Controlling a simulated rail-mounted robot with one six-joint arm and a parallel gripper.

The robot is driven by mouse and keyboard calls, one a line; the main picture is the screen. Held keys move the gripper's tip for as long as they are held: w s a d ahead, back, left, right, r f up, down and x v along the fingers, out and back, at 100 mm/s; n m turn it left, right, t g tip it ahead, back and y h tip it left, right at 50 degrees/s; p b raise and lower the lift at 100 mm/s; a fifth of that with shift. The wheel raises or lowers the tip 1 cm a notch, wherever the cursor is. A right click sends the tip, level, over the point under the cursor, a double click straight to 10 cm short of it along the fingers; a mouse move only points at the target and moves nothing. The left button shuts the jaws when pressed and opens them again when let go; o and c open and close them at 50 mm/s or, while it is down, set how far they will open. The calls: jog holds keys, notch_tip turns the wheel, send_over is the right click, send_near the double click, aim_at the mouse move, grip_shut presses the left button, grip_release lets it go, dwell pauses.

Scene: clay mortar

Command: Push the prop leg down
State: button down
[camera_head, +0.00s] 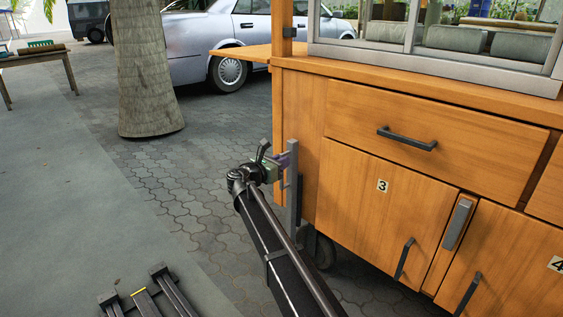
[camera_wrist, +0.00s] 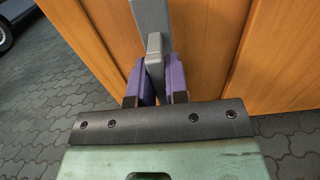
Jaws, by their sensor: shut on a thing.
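The prop leg (camera_head: 294,205) is a grey upright metal bar at the left corner of the wooden cart. Its foot is near the cart's wheel, and I cannot tell whether it touches the paving. My gripper (camera_head: 283,161) is at the upper part of the leg, reaching in from the left. In the wrist view, the purple fingers of my gripper (camera_wrist: 157,82) are shut on a grey piece of the prop leg (camera_wrist: 154,45), one finger on each side. The bar rises beyond the fingers, against the wooden panel.
The wooden cart (camera_head: 350,125) has a drawer and numbered doors with dark handles. A wheel (camera_head: 325,252) is under it, and a side shelf (camera_head: 243,51) sticks out above my gripper. A tree trunk (camera_head: 146,75) stands at left. The paving between is clear.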

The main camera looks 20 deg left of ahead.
notch_tip(320, 180, down, 4)
jog(key=shift+r+b, duration=0.25)
jog(key=shift+b, duration=0.5)
jog(key=shift+r, duration=0.25)
jog(key=c, duration=1.1)
grip_release()
jog(key=shift+s, duration=0.15)
jog(key=v, duration=1)
jog(key=shift+s+a, duration=0.2)
jog(key=shift+s, duration=0.05)
